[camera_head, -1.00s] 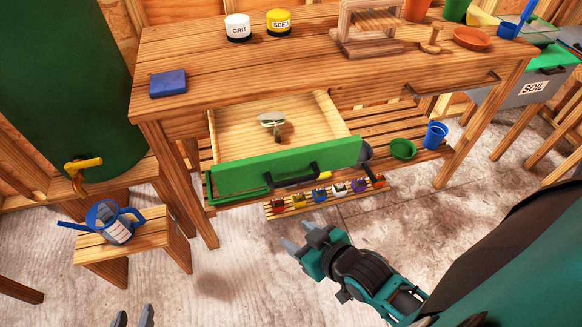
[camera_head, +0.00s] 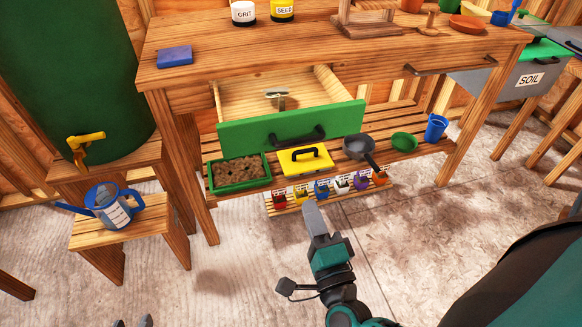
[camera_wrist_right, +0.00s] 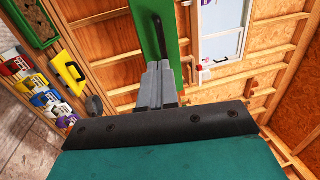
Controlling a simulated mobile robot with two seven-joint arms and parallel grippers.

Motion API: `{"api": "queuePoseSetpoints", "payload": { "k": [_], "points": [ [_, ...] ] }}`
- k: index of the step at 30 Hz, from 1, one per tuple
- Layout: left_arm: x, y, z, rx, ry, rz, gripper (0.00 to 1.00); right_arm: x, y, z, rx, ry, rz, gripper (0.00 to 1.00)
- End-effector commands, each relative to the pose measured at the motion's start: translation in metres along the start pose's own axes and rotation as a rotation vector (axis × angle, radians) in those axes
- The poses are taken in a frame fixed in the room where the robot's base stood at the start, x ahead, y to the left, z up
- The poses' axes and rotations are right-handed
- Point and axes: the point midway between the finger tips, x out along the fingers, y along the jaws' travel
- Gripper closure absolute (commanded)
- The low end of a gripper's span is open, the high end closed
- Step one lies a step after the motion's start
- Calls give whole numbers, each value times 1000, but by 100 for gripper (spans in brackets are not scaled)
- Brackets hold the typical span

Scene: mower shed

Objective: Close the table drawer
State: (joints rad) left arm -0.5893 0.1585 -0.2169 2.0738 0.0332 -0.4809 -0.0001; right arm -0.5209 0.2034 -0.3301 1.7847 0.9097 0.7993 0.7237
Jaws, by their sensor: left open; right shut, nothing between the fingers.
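The table drawer (camera_head: 292,128) has a green front with a black handle (camera_head: 297,137). It stands pulled out from the wooden table (camera_head: 300,70), and a small metal tool (camera_head: 277,94) lies inside. My right gripper (camera_head: 312,207) is shut and empty, in front of and below the drawer front, apart from it in the head view. In the right wrist view the shut fingers (camera_wrist_right: 159,68) point toward the green drawer front (camera_wrist_right: 150,15), with its black handle just beyond the tips. My left gripper (camera_head: 133,322) shows only its fingertips at the bottom edge, open and empty.
The lower shelf holds a soil tray (camera_head: 239,173), a yellow lidded thing (camera_head: 305,160), a dark pan (camera_head: 357,148), a green bowl (camera_head: 404,141) and a blue cup (camera_head: 435,128). Small coloured pots (camera_head: 321,189) stand below. A watering can (camera_head: 113,208) sits on a stool at left.

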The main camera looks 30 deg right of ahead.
Motion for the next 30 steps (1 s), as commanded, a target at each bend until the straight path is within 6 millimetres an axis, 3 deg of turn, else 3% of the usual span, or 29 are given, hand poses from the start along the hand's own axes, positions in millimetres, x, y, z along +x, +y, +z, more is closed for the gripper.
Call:
{"api": "queuePoseSetpoints", "payload": {
  "k": [18,24,30],
  "points": [
    [1,2,1,-14,1,-1,57,116,-1,1,-5,-3,-2,100],
    [1,2,4,-16,-3,-1,57,132,-1,1,-6,-2,0,100],
    [1,2,4,-15,-4,-2,57,134,-1,1,-6,-3,1,100]
  ]
}}
